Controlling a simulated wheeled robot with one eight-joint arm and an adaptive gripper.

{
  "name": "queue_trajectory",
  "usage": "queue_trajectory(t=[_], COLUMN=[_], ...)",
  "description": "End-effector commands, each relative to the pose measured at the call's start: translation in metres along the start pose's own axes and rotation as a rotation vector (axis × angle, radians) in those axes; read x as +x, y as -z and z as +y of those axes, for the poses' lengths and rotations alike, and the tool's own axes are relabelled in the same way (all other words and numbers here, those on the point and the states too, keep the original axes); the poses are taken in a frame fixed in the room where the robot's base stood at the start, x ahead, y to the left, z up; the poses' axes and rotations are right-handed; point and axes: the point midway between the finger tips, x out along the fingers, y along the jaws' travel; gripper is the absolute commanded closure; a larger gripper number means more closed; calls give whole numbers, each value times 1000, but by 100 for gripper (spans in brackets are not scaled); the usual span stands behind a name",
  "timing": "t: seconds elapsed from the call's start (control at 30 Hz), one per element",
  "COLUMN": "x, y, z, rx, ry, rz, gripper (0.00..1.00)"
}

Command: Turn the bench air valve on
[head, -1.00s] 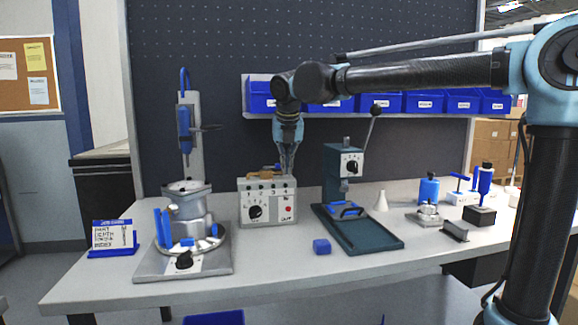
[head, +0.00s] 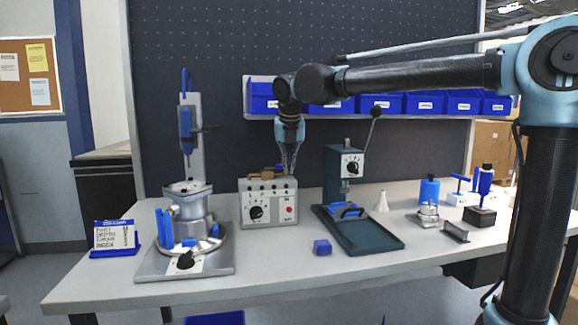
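A small brass-coloured fitting (head: 262,172), which looks like the air valve, shows just above the back top edge of the grey control box (head: 268,216). Its lower part is hidden behind the box, and its handle position is too small to read. My gripper (head: 289,171) points down at the right end of this fitting, behind the box's top edge. Its fingers are close together and their tips are partly hidden. I cannot tell whether they touch the fitting or are shut on it.
A metal fixture (head: 190,209) stands left of the box, and a green press (head: 343,177) with a tray stands right. A blue block (head: 322,247) lies in front. Blue bins (head: 380,103) hang behind, under my forearm.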

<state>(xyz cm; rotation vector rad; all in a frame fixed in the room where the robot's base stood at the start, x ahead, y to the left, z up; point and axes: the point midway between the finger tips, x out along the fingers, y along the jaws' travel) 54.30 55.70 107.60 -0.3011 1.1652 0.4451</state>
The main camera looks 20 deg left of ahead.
Motion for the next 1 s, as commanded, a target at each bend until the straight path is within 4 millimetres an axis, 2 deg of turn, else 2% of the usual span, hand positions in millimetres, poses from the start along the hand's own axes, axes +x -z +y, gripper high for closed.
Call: queue_trajectory(t=[0.07, 0.3, 0.7, 0.83, 1.0], x=[-1, -12, -88, -102, -111], y=[-1, 28, 29, 29, 29], z=[-4, -13, -15, -16, -16], rx=[4, 2, 0, 1, 2], ry=[3, 1, 0, 1, 1], rz=[-8, -2, 0, 1, 1], gripper=[100, 100, 100, 100, 100])
